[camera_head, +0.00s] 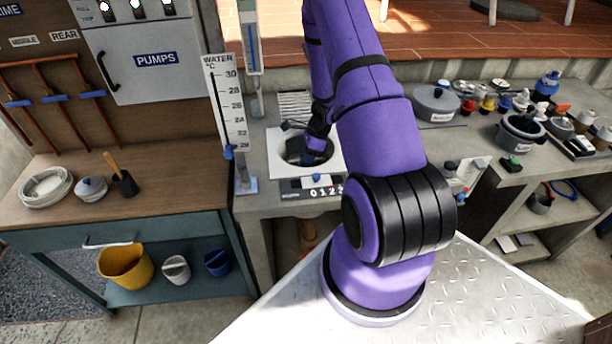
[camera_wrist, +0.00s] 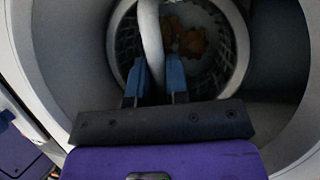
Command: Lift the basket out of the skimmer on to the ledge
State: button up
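The basket (camera_wrist: 225,60) is a round, pale mesh basket with brown leaves (camera_wrist: 187,38) in it. It sits down inside the round skimmer well (camera_wrist: 285,125) in the wrist view. Its pale arched handle (camera_wrist: 150,30) runs between the blue fingertips of my gripper (camera_wrist: 156,78), which look closed against it on both sides. In the head view my gripper (camera_head: 312,152) reaches down into the skimmer opening (camera_head: 292,150), in a white square plate (camera_head: 278,160) on the concrete ledge (camera_head: 258,204). The basket is hidden there by my gripper and the well.
A water temperature board (camera_head: 226,105) stands just left of the opening. A small counter panel (camera_head: 312,187) lies in front of it. A grey lidded pot (camera_head: 436,103) and several small items crowd the right ledge. A wooden bench (camera_head: 150,200) stands at left.

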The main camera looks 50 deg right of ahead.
jog(key=shift+r, duration=0.1)
grip_shut()
notch_tip(320, 180, up, 18)
dwell(0.7)
dwell(0.4)
jog(key=shift+r, duration=1.1)
